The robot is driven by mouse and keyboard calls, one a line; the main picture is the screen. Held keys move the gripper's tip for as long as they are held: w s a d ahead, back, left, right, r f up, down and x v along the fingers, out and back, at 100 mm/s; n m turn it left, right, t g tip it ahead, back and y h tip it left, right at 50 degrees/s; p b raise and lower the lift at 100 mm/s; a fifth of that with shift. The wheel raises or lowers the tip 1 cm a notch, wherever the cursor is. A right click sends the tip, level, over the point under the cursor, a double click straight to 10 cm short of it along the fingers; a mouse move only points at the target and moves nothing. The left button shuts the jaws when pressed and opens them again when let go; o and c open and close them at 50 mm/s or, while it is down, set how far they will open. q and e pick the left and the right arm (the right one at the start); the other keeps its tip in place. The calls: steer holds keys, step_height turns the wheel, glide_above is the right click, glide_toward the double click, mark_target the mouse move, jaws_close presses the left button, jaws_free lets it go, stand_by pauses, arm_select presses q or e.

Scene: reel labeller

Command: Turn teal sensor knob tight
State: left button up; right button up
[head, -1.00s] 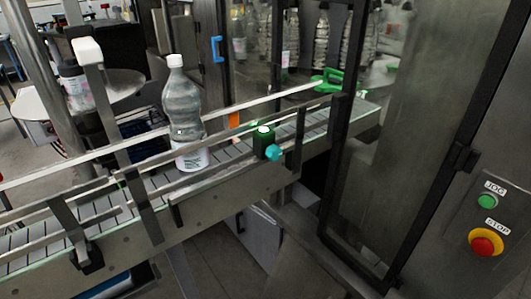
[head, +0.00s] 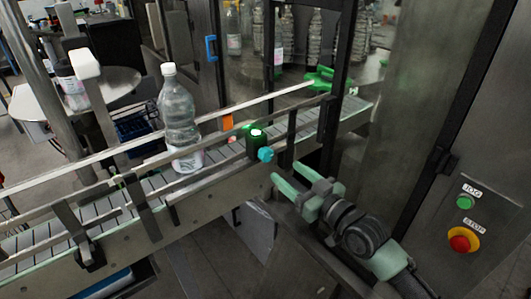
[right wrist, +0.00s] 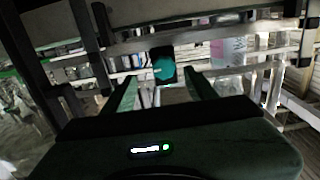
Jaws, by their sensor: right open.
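The teal sensor knob (head: 265,154) sticks out from the dark sensor block (head: 255,142) on the near side of the conveyor rail. A green light glows on top of the block. My right gripper (head: 283,176) is open and empty, its two pale green fingers pointing up and left at the knob from just below and to its right. In the right wrist view the knob (right wrist: 163,69) lies beyond the fingertips, between them in line and apart from them. My left gripper is not in view.
A clear bottle (head: 179,118) stands on the conveyor (head: 150,186) left of the sensor. A dark door frame post (head: 337,85) rises to the right of the knob. Green JOG (head: 464,202) and red STOP (head: 463,241) buttons sit on the right panel.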

mark_target(269, 155)
steer(key=x, duration=0.2)
steer(key=p+x, duration=0.1)
steer(key=x, duration=0.2)
steer(key=r+p+x, duration=0.1)
steer(key=x, duration=0.2)
steer(key=shift+s+a+r, duration=0.1)
steer(key=shift+s+a, duration=0.1)
jaws_close()
